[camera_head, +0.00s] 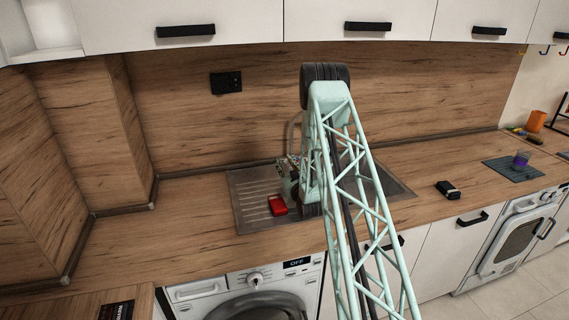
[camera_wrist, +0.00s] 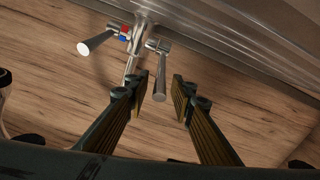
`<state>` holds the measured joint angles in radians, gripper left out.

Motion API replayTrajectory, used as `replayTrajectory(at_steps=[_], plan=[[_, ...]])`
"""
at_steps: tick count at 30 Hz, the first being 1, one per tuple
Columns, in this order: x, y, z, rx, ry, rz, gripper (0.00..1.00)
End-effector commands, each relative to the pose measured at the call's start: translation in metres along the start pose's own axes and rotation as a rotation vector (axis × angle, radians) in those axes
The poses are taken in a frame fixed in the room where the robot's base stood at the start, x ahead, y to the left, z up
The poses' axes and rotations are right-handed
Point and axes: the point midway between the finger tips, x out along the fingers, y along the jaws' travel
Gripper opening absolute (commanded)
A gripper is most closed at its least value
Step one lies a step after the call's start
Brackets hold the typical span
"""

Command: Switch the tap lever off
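The tap (camera_wrist: 140,25) shows in the wrist view, with a red and blue mark on its body. It has a metal lever (camera_wrist: 160,76) and a second metal handle-like part (camera_wrist: 95,42) to its left. My gripper (camera_wrist: 152,92) is open and empty. The near end of the lever lies between the fingertips, or just beyond them; contact cannot be told. In the head view the tap's curved spout (camera_head: 293,128) rises behind my arm. My gripper (camera_head: 287,166) is over the sink there, and my arm hides the tap levers.
The steel sink (camera_head: 243,199) has a red object (camera_head: 277,206) on its drainboard. A small black item (camera_head: 447,190) lies on the counter to the right. Farther right are a dark mat (camera_head: 505,169) with a purple cup (camera_head: 521,158). Cupboards hang above.

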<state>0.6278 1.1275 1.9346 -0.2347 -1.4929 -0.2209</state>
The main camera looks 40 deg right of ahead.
Motion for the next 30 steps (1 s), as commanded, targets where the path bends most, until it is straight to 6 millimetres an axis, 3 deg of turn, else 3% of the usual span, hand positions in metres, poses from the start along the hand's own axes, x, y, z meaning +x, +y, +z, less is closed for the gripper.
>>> replayTrajectory(at_steps=[4, 12, 23, 30], plan=[[0.000, 0.000, 0.000, 0.000, 0.000, 0.000, 0.22], [0.000, 0.000, 0.000, 0.000, 0.000, 0.000, 0.00], [0.000, 0.005, -0.001, 0.000, -0.008, 0.003, 0.00], [-0.001, 0.025, -0.001, 0.000, -0.050, 0.011, 0.00]])
